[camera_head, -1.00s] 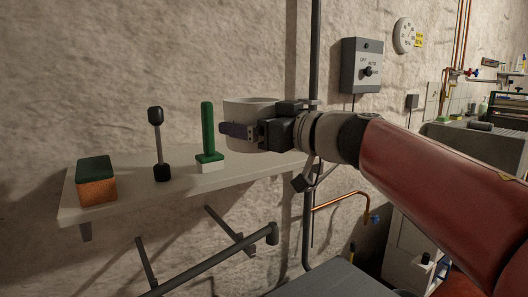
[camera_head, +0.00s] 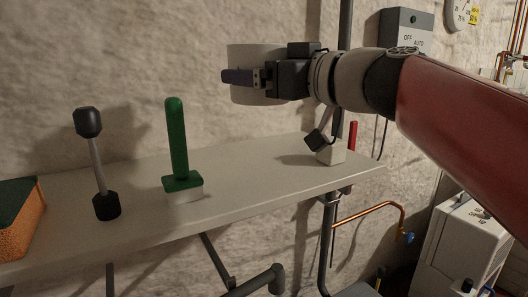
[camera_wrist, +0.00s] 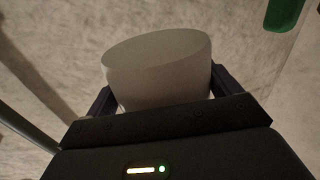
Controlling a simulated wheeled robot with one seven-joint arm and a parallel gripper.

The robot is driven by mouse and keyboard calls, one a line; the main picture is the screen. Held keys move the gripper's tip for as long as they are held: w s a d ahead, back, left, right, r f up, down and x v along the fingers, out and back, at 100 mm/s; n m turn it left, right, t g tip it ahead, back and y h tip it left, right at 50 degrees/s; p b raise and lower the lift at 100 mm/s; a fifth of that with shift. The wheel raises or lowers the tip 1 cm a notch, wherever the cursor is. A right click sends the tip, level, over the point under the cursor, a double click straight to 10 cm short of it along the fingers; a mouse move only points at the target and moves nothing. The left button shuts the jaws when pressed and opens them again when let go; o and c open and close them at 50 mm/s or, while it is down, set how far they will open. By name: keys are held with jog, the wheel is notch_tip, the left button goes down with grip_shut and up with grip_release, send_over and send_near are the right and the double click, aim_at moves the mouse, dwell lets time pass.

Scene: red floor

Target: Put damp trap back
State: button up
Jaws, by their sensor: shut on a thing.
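The damp trap appears to be the pale grey round tub (camera_head: 256,58), held above the right part of the wall shelf (camera_head: 245,172). My gripper (camera_head: 238,77) is shut on it, with a dark finger across its front. In the wrist view the tub (camera_wrist: 160,68) sits between the two dark fingers of my gripper (camera_wrist: 160,92), slightly tilted in the picture. Its far side is hidden. A shadow lies on the shelf near its right end, and the tub is clear of the surface.
On the shelf stand an orange sponge with a green top (camera_head: 22,215), a black-ended grey tool (camera_head: 97,165) and a green-handled brush (camera_head: 178,150). A small pale block with a dark-headed tool (camera_head: 328,150) and a red upright piece (camera_head: 352,138) are at the right end. Shelf between brush and block is bare.

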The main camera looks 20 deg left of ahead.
notch_tip(320, 180, down, 8)
jog(key=shift+r, duration=0.1)
jog(key=shift+f+b, duration=0.95)
jog(key=shift+f, duration=1.6)
jog(key=shift+f, duration=0.15)
jog(key=o, duration=0.9)
jog(key=shift+r, duration=0.25)
jog(key=v, duration=1.2)
jog(key=shift+f+p, duration=0.15)
jog(key=shift+p, duration=0.25)
